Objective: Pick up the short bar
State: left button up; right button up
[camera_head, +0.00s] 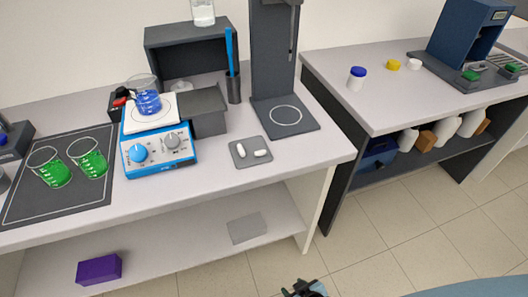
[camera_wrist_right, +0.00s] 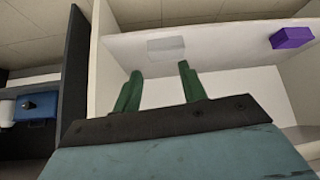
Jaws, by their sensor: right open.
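Two small white bars lie apart on a dark grey pad (camera_head: 236,163) at the front of the left bench: a left bar (camera_head: 240,150) and a right bar (camera_head: 261,153). They are too small to tell surely which is the short one. My right gripper (camera_head: 303,290) is at the bottom edge of the head view, in front of the bench and well away from the pad. In the right wrist view its two green fingers (camera_wrist_right: 158,72) stand apart with nothing between them. The bars do not show in that view. My left gripper is not in view.
Behind the pad are a stirrer (camera_head: 160,152) with a beaker of blue liquid (camera_head: 148,102) and a dark stand (camera_head: 285,118). Green beakers (camera_head: 55,173) stand on a mat at left. A purple box (camera_head: 99,269) and grey plate (camera_head: 246,228) lie on the lower shelf.

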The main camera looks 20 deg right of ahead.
jog(key=w+a+r+t, duration=0.2)
jog(key=w+r+t, duration=0.2)
jog(key=w+r, duration=0.65)
jog(key=m+t, duration=0.2)
jog(key=t, duration=0.2)
send_near(261, 152)
jog(key=shift+w+a+f+t+h, duration=0.15)
jog(key=shift+w+f+t+h, duration=0.15)
jog(key=shift+w+f, duration=0.6)
jog(key=shift+w+a+f, duration=0.1)
jog(key=shift+w, duration=1.4)
jog(key=shift+w+a+f, duration=0.1)
jog(key=shift+w+a, duration=0.05)
jog(key=shift+w, duration=1.35)
jog(key=c, duration=0.7)
jog(key=shift+r, duration=0.1)
